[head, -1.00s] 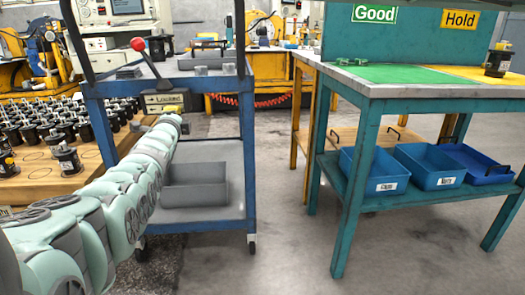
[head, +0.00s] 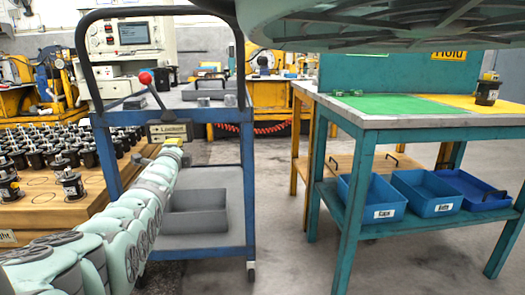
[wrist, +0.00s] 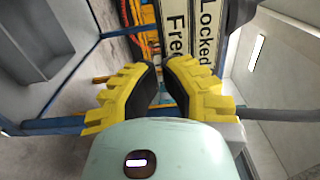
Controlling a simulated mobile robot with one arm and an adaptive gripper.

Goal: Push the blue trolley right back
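The blue trolley (head: 247,165) stands left of centre in the head view, with a tall black handle frame, grey shelves and wheels. A lever with a red knob (head: 146,78) rises at its near side above a small label plate (head: 170,131). The wrist view shows a "Locked / Free" plate (wrist: 177,25) just beyond my fingers. My gripper (head: 172,143) is at the trolley's near side, below that plate. Its yellow-and-black fingers (wrist: 162,62) stand slightly apart, with nothing seen between them. I cannot tell whether they touch the trolley.
Left of the trolley is a wooden board (head: 75,205) with many black motors. To the right stands a teal table (head: 347,190) with blue bins below. Bare floor (head: 280,215) lies between trolley and table. Yellow machinery (head: 262,88) stands behind. A large pale-green shape covers the top right.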

